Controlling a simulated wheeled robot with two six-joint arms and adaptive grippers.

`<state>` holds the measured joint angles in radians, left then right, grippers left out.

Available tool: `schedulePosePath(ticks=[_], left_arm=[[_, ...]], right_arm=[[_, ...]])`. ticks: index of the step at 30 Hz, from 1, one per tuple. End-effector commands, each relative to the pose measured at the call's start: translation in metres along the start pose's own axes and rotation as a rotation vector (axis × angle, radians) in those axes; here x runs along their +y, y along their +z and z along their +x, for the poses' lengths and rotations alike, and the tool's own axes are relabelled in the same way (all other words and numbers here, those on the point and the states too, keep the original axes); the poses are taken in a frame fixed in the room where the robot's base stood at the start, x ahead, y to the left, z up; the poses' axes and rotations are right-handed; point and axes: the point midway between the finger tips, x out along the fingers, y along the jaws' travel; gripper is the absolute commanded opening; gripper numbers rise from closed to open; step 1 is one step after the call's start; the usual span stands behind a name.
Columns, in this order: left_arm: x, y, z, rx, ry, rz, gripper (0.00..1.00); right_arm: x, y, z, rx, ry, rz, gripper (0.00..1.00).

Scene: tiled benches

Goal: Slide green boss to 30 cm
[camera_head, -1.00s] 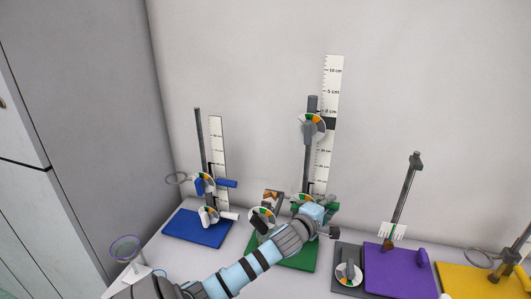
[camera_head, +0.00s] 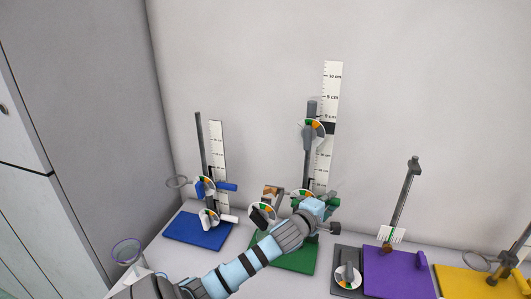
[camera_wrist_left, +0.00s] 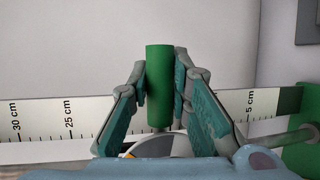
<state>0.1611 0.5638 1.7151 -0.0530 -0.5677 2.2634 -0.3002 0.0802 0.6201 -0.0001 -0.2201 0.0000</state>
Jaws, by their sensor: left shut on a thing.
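The green boss shows as an upright green cylinder (camera_wrist_left: 160,88) in the left wrist view. My left gripper (camera_wrist_left: 160,82) is shut on it, with one finger on each side. In the head view this gripper (camera_head: 322,206) is low on the stand with the green base (camera_head: 296,262), beside its vertical rod (camera_head: 307,155); it hides much of the boss. The stand's tall scale (camera_head: 332,90) stands behind the rod. In the wrist view the scale (camera_wrist_left: 55,120) shows 30 and 25 cm left of the boss and 5 cm right; the marks between are hidden. My right gripper is out of view.
A stand with a blue base (camera_head: 197,230) is to the left. A purple-based stand (camera_head: 395,275) and a yellow base (camera_head: 475,282) are to the right. A round dial (camera_head: 314,131) sits high on the green stand's rod. The wall is close behind.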

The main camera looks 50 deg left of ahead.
Motion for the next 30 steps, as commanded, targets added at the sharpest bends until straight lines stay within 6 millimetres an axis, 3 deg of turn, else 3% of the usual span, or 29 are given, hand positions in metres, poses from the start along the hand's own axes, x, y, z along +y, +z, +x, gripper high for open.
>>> schedulePosePath(ticks=[21,30], left_arm=[[0.029,0.003,-0.005,-0.002,0.007,0.002,0.00],[0.032,0.003,-0.005,-0.002,0.006,0.001,0.00]], right_arm=[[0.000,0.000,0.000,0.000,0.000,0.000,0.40],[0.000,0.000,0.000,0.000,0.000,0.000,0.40]])
